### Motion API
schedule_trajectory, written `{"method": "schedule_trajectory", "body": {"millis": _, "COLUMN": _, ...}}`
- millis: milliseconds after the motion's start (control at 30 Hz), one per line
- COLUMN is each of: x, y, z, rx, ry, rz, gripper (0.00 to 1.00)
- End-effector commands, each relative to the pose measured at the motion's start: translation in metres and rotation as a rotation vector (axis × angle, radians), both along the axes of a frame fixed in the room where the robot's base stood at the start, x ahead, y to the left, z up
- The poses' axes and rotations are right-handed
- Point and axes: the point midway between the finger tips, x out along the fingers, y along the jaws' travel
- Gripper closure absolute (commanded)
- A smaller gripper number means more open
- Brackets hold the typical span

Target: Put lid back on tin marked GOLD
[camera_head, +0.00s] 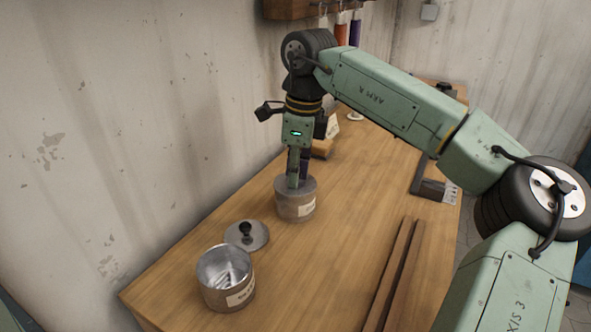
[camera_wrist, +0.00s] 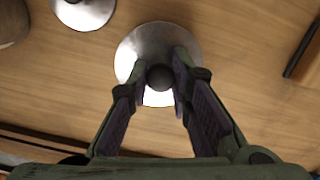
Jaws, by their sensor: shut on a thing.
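My gripper (camera_head: 293,184) points straight down over a tin (camera_head: 290,208) in the middle of the table. It is shut on the dark knob of a round grey metal lid (camera_head: 309,186); in the wrist view the lid (camera_wrist: 150,42) shows with its knob between the fingers. The lid is level on or just above the tin's rim; I cannot tell whether it is fully seated. The tin has a pale label on its side, too small to read. The wrist view does not show this tin's body, as the lid hides it.
Two long wooden strips (camera_head: 390,275) lie at the right. A wall bounds the left side. Bare tabletop lies between the tins and strips.

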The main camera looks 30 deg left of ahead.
Motion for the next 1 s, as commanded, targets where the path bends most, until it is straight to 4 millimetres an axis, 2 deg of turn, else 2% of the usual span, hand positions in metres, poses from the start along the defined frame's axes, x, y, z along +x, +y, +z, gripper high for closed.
{"method": "schedule_trajectory", "body": {"millis": 233, "x": 0.0, "y": 0.0, "z": -0.0002, "rx": 0.0, "ry": 0.0, "rz": 0.0, "gripper": 1.0}}
{"method": "schedule_trajectory", "body": {"millis": 267, "x": 0.0, "y": 0.0, "z": -0.0002, "rx": 0.0, "ry": 0.0, "rz": 0.0, "gripper": 0.8}}
{"method": "schedule_trajectory", "body": {"millis": 300, "x": 0.0, "y": 0.0, "z": -0.0002, "rx": 0.0, "ry": 0.0, "rz": 0.0, "gripper": 0.78}}
{"method": "schedule_trajectory", "body": {"millis": 600, "x": 0.0001, "y": 0.0, "z": -0.0001, "rx": 0.0, "ry": 0.0, "rz": 0.0, "gripper": 0.57}}
{"method": "schedule_trajectory", "body": {"millis": 833, "x": 0.0, "y": 0.0, "z": -0.0002, "rx": 0.0, "ry": 0.0, "rz": 0.0, "gripper": 0.57}}
{"method": "schedule_trajectory", "body": {"millis": 1000, "x": 0.0, "y": 0.0, "z": -0.0002, "rx": 0.0, "ry": 0.0, "rz": 0.0, "gripper": 0.45}}
